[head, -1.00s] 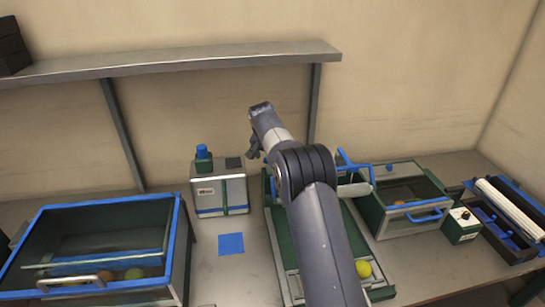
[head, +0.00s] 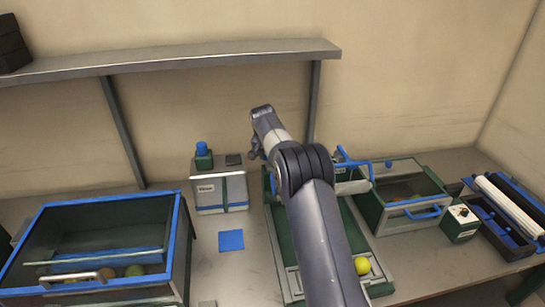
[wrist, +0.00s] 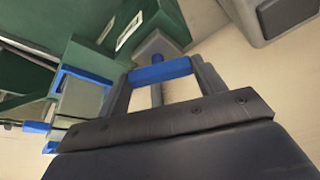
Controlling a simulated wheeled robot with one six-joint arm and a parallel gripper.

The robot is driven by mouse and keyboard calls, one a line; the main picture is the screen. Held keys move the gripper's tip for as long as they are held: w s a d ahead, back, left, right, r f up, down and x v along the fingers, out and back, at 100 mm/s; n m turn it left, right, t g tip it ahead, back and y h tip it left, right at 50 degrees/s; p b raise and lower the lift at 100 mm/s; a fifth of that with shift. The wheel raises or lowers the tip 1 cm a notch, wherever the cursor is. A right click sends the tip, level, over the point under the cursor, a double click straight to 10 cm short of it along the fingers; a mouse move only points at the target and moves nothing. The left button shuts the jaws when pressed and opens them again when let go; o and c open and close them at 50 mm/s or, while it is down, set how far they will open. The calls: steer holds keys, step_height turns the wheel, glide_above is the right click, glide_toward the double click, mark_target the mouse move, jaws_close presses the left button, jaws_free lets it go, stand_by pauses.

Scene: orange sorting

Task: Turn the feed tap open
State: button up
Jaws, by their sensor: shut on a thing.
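Below the bar, the stem shows between the fingers. In the head view my arm covers most of the grip and the tap, so the handle's angle to the tap body cannot be told there. A blue lever-like bar (head: 352,163) shows just right of my arm; whether it belongs to the tap is unclear.
A blue-rimmed bin (head: 183,235) stands left, a lidded box (head: 375,218) right. A grey box (head: 220,192) stands behind a blue square (head: 231,240). A shelf (head: 190,62) runs above.

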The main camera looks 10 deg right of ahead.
steer(key=shift+c, duration=0.5)
steer(key=shift+n, duration=0.4)
steer(key=shift+n+y+b, duration=0.3)
steer(key=shift+n+y, duration=0.1)
steer(key=shift+n, duration=0.2)
steer(key=shift+d+n+t+y, duration=0.15)
steer(key=shift+n+y, duration=0.2)
steer(key=shift+n, duration=0.55)
steer(key=shift+n+t+y, duration=0.15)
steer(key=shift+n+y, duration=0.2)
steer(key=shift+n, duration=0.55)
steer(key=o, duration=1)
